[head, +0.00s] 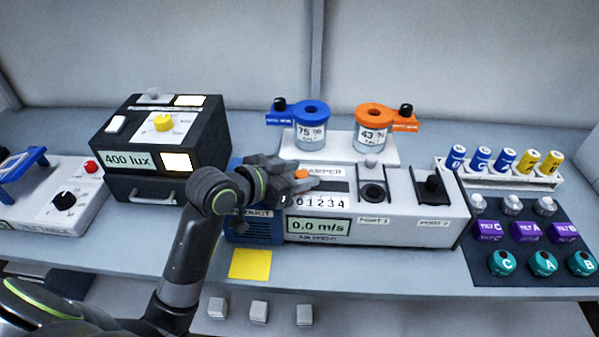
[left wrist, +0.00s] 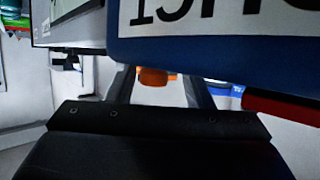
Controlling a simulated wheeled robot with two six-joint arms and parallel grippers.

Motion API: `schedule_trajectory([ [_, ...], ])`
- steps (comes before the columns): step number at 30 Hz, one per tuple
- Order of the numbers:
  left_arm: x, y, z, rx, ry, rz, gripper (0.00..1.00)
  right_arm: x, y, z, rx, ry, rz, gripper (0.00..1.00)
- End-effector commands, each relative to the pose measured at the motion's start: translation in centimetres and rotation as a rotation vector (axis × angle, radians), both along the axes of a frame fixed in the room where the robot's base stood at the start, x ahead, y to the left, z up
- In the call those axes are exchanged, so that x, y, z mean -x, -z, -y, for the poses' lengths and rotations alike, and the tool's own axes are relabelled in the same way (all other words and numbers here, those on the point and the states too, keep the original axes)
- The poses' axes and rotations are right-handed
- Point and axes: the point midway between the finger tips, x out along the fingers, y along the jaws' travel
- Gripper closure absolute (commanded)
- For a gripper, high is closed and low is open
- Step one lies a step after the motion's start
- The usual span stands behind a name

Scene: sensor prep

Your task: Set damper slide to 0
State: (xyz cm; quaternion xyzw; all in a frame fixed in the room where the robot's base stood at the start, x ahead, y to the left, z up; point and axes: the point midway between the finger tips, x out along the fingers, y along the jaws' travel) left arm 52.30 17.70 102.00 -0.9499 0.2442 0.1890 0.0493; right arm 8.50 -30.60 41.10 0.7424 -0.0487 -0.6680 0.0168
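The damper slide's orange knob (head: 301,174) stands at the left end of its dark slot (head: 330,186), roughly above the 0 on the printed 0–4 scale (head: 320,202). My left gripper (head: 303,181) is at the knob, coming from the left, and partly hides the slot's left end. In the left wrist view the orange knob (left wrist: 153,77) lies between the two fingers, with a visible gap on the right side. The fingers look apart, not closed on it. My right gripper is in neither view.
The white airflow unit (head: 400,215) reads 0.0 m/s and has two more dark controls to the right. Blue (head: 312,107) and orange (head: 373,116) ringed jars stand behind. A black 400 lux box (head: 150,190) stands left. A yellow square (head: 250,264) lies in front.

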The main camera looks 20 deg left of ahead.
Motion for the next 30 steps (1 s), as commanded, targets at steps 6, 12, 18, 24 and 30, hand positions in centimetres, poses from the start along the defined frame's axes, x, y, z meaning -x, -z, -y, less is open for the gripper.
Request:
schedule_trajectory([
  [6, 0.0, 0.0, 0.0, 0.002, 0.001, 0.0, 0.53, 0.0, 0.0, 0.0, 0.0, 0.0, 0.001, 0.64],
  [12, 1.2, -0.5, -0.7, -0.002, 0.001, 0.001, 0.53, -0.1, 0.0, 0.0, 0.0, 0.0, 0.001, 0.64],
  [18, 3.6, -1.7, -2.1, -0.006, -0.001, 0.002, 0.53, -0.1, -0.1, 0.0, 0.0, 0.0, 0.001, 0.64],
  [24, 5.8, -2.7, -3.3, -0.005, -0.001, 0.001, 0.53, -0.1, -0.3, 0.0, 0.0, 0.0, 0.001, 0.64],
  [30, 7.6, -4.0, -4.2, 0.001, -0.001, -0.007, 0.53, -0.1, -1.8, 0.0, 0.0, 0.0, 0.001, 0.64],
])
